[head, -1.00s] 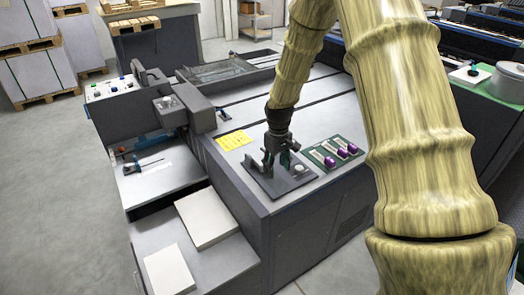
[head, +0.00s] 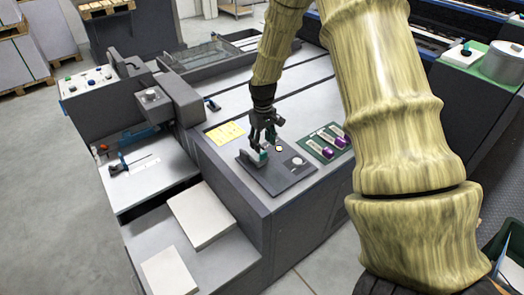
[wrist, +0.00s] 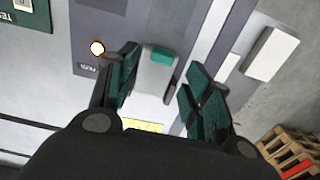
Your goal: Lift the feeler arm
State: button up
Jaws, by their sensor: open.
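My gripper (head: 263,137) is open above a dark plate (head: 262,181) on the grey machine. In the wrist view, a pale grey lever-like part with a teal cap (wrist: 157,70) lies between the open fingers (wrist: 160,88). The left finger is very close to it; a gap shows on the right. I cannot tell whether this part or the blue arm-like piece (head: 137,136) over the left side tray is the feeler arm. My fingers partly hide the plate in the head view.
A green panel (head: 313,148) with purple-ended items lies right of the plate. A yellow note (head: 225,132) lies behind left. White paper stacks (head: 200,213) sit on the lower step in front. A wooden pallet (wrist: 288,150) stands on the floor in the wrist view.

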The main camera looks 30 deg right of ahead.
aim_at(263, 152)
jog(key=shift+s+f+p, duration=0.15)
jog(key=shift+f+p, duration=0.6)
jog(key=shift+f, duration=2.1)
grip_shut()
